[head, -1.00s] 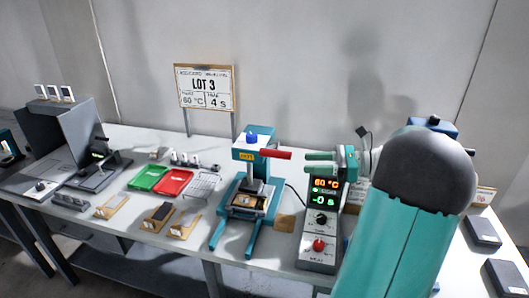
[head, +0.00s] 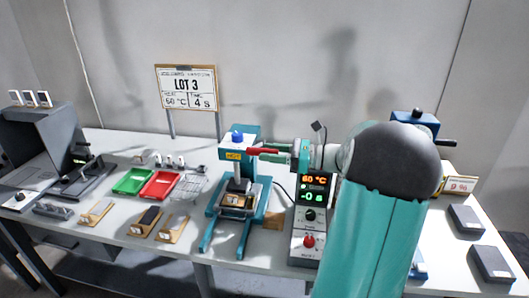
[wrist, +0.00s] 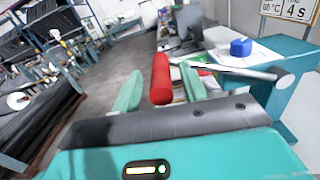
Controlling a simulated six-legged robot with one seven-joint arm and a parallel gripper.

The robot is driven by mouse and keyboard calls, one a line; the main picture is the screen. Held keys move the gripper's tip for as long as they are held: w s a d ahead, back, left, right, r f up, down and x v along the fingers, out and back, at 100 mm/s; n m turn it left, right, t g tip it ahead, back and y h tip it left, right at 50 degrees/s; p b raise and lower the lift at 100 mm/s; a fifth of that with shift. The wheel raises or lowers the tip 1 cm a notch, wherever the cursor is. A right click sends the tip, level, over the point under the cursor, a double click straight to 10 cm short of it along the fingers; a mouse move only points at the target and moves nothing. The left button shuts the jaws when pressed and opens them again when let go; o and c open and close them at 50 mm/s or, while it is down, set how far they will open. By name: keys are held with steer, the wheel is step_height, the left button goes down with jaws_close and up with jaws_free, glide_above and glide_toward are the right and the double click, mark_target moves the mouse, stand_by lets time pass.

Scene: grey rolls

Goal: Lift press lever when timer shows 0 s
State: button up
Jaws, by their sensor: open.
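The teal press (head: 238,190) stands on the table, with a blue knob on top and a "HOT" label. Its red lever (head: 262,151) sticks out to the right from the head. My gripper (head: 278,152) is at the lever's end, its green fingers around the red grip. In the wrist view, the red lever grip (wrist: 160,78) lies between the two open fingers (wrist: 160,88), with a gap visible on the right side. The timer box (head: 312,215) shows 60 °C and -0 s in lit digits.
A green tray (head: 133,181) and a red tray (head: 160,185) lie left of the press. A sign (head: 187,88) reads LOT 3, 60 °C, 4 s. Dark flat boxes (head: 466,220) lie at the right. My arm hides part of the table.

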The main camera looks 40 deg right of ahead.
steer(key=shift+x, duration=1.05)
steer(key=shift+f, duration=0.1)
jaws_close()
